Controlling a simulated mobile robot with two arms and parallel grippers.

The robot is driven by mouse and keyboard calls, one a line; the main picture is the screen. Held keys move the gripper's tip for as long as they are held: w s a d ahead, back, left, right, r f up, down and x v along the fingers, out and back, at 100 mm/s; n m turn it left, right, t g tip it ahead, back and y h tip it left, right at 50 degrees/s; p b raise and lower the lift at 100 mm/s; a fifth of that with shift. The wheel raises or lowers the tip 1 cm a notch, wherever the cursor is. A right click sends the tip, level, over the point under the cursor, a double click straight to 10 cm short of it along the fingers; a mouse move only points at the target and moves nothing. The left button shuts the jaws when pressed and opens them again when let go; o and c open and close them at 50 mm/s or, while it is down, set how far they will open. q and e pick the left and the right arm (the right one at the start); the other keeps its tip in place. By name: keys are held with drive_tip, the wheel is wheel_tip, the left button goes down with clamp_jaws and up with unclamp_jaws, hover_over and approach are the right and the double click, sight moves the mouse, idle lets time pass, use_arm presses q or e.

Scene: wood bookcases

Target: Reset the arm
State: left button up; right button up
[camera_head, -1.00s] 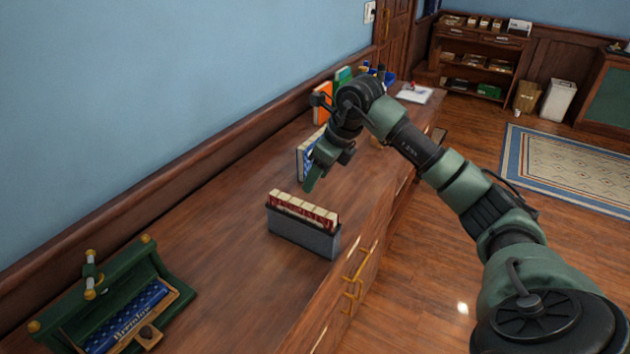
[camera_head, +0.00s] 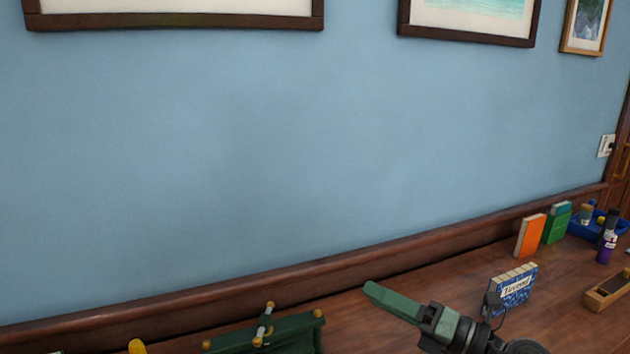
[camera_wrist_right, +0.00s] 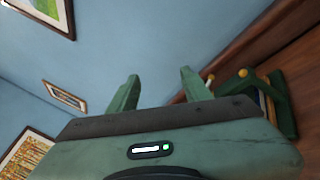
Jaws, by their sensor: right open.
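My right gripper (camera_head: 385,303) shows at the bottom of the head view, over the wooden counter top and pointing left. In the right wrist view my right gripper (camera_wrist_right: 160,90) has its two green fingers spread apart with nothing between them. Most of the right arm is below the head view's lower edge. My left gripper is in neither view.
A green stand (camera_head: 265,335) with yellow knobs is left of the gripper. A blue-and-white boxed book (camera_head: 514,290) stands close behind the wrist. Orange (camera_head: 530,236) and green (camera_head: 556,224) books, a blue tray (camera_head: 590,231) and a wooden box (camera_head: 607,291) are farther right.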

drive_tip(key=d+m+t+h, duration=0.8)
drive_tip(key=m+t+h, duration=0.25)
drive_tip(key=m, duration=0.95)
drive_tip(key=s+d+f+m+g+h, duration=0.2)
drive_tip(key=d+f+m+h, duration=0.1)
drive_tip(key=f+m, duration=0.15)
drive_tip(key=s+d+f+m+g+h, duration=0.2)
drive_tip(key=s+f+m+g+h, duration=0.15)
drive_tip(key=f, duration=0.25)
drive_tip(key=s+a+f+m+g+y, duration=0.1)
drive_tip(key=s+a+f+m+g, duration=0.15)
drive_tip(key=s+f+g, duration=0.6)
drive_tip(key=s+a+f+m+g+y, duration=0.15)
drive_tip(key=s+f+m+g, duration=0.25)
drive_tip(key=s+f, duration=0.95)
drive_tip(key=s+f+g, duration=0.1)
drive_tip(key=s+f, duration=0.1)
drive_tip(key=f, duration=1)
drive_tip(key=s+f, duration=0.2)
drive_tip(key=f, duration=1)
drive_tip(key=s+d+f+g, duration=0.1)
drive_tip(key=s+d+f, duration=0.1)
drive_tip(key=s+f, duration=1.3)
drive_tip(key=shift+s+d+f+h, duration=0.25)
drive_tip(key=shift+s+h, duration=0.1)
drive_tip(key=shift+s, duration=0.35)
drive_tip(key=shift+n+g, duration=0.25)
